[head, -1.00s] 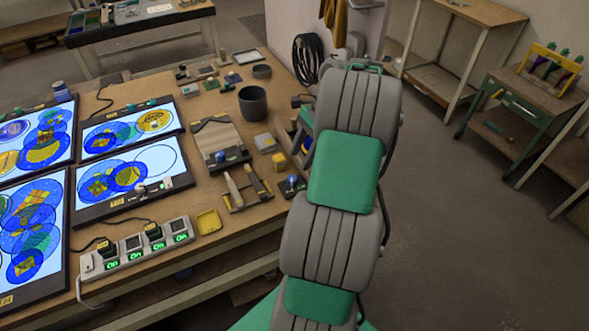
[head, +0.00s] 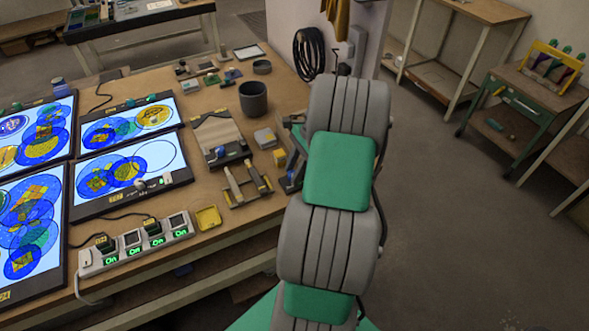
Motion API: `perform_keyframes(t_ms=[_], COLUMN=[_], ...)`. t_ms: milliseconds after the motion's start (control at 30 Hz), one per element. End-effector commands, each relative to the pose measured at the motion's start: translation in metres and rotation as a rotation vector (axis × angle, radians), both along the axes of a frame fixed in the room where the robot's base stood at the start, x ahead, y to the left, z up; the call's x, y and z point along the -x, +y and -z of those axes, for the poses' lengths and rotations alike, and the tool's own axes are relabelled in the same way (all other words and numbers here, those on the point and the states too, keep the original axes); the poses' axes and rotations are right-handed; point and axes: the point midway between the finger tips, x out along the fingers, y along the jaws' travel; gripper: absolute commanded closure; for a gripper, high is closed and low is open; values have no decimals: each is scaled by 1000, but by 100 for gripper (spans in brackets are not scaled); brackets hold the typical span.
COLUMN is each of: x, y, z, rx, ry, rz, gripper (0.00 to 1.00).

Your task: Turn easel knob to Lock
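A brown board with a black base (head: 236,159), which looks like the easel, lies on the workbench left of my arm. A small blue knob (head: 220,152) sits on that base. Its setting and any Lock marking are too small to read. A second dark block with a blue part (head: 289,181) stands at the bench's right edge, partly hidden by my arm. I cannot tell for sure which knob is the easel's. My gripper is not seen; my grey and green arm stands in front of the bench's right edge and hides what is behind it.
A green cart (head: 530,100) stands right; open floor lies between.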

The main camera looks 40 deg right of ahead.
Motion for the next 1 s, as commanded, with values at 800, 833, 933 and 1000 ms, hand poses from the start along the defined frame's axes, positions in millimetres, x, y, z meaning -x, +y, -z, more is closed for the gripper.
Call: perform_keyframes(t_ms=[800,833,933,1000], x=[0,0,-1,-1], y=[0,0,0,0], z=[-1,-1,-2,-2], rx=[0,0,0,0], ry=[1,0,-1,1], rz=[-22,-30,-67,-103], gripper=[100,100,100,100])
